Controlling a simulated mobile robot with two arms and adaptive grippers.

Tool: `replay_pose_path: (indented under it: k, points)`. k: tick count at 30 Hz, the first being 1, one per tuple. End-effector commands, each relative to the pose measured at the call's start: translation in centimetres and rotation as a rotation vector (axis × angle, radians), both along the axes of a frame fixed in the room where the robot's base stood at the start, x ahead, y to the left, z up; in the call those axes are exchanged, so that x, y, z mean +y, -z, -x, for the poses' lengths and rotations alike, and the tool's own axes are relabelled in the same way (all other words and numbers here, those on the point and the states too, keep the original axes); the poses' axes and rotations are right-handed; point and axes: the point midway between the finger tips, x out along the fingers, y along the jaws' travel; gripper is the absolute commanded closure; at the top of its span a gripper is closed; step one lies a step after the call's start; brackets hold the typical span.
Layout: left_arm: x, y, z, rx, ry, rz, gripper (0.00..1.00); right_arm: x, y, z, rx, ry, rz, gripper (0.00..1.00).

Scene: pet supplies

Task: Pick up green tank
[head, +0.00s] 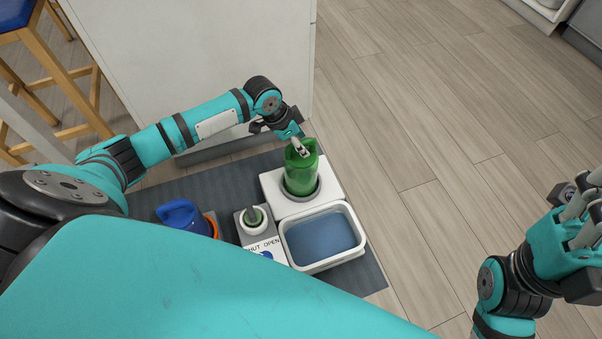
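The green tank (300,170) stands upright in a round recess of a white base (330,188) in the head view. My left gripper (298,147) is at the top of the tank, with its fingers over or against the upper part. Whether the fingers are closed on the tank cannot be made out. My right gripper (580,205) is at the right edge of the view, far from the tank, over the wooden floor. Its fingertips are partly cut off by the frame.
A water basin (351,262) with a white rim adjoins the base. A small valve panel marked SHUT OPEN (262,247) and a blue jug (182,216) stand to its left on a dark mat (371,279). A white cabinet (200,60) is behind; wooden floor lies open at right.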

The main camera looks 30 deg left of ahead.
Motion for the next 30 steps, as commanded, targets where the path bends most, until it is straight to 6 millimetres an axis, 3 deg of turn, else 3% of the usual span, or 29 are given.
replay_pose_path:
  k: [3, 11, 22, 30]
  points:
    - [-0.3, 1.15, -0.32, -0.001, 0.001, 0.0, 0.52, 0.06, -0.15, -0.03, -0.024, 0.001, 0.002, 0.6]
    - [-0.34, 1.15, -0.35, 0.0, 0.001, 0.0, 0.52, 0.09, -0.43, -0.08, -0.025, 0.001, 0.003, 0.6]
    - [-0.34, 1.16, -0.32, 0.0, 0.001, 0.0, 1.0, 0.1, -0.4, -0.08, -0.025, 0.001, 0.003, 0.6]
    - [-0.34, 1.16, -0.32, 0.0, 0.001, -0.001, 1.0, 0.1, -0.38, -0.08, -0.025, 0.001, 0.003, 0.6]
